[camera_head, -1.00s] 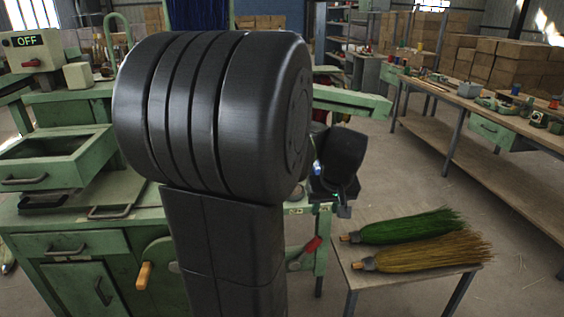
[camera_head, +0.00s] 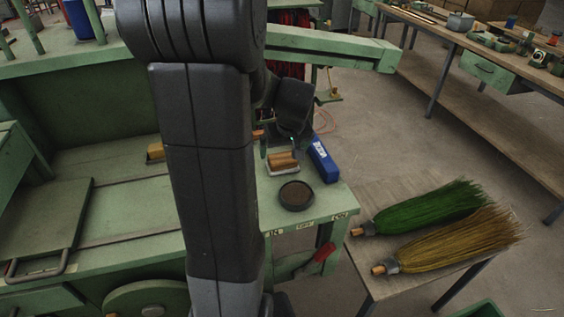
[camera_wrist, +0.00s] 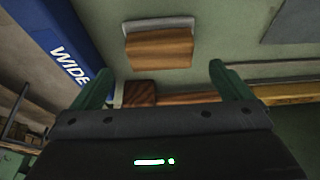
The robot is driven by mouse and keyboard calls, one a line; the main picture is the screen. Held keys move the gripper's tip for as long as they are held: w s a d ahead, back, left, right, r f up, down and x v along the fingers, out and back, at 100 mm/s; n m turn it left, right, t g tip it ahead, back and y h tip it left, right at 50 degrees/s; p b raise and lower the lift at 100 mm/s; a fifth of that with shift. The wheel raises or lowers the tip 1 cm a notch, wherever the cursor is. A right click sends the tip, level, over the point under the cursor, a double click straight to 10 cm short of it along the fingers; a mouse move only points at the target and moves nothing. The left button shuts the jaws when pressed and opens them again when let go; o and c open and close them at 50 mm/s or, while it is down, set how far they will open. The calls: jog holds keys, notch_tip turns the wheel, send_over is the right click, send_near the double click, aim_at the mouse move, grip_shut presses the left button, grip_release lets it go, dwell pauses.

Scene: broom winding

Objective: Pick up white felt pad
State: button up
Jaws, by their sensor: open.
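The white felt pad (camera_wrist: 158,24) shows as a pale grey-white strip along the far edge of a wooden block (camera_wrist: 160,50) in the wrist view. In the head view, the wooden block (camera_head: 283,159) sits with a thin whitish layer under it on the green bench top, just below my dark wrist. My gripper (camera_wrist: 160,72) is open and empty, its two green fingers apart on the near side of the block. The block lies ahead of and between the fingers, with no contact visible. Most of the pad's face is hidden by the wood.
A blue box (camera_head: 322,158) stands right of the block; in the wrist view this box (camera_wrist: 62,42) is close to the left finger. A dark round dish (camera_head: 296,196) sits nearer the bench edge. Green and tan brooms (camera_head: 435,207) lie on a side table at right.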

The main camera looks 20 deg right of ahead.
aim_at(283, 157)
jog(key=shift+f, duration=0.55)
jog(key=shift+p+x, duration=0.35)
jog(key=shift+x, duration=1.7)
jog(key=shift+w+a, duration=0.1)
jog(key=c, duration=0.9)
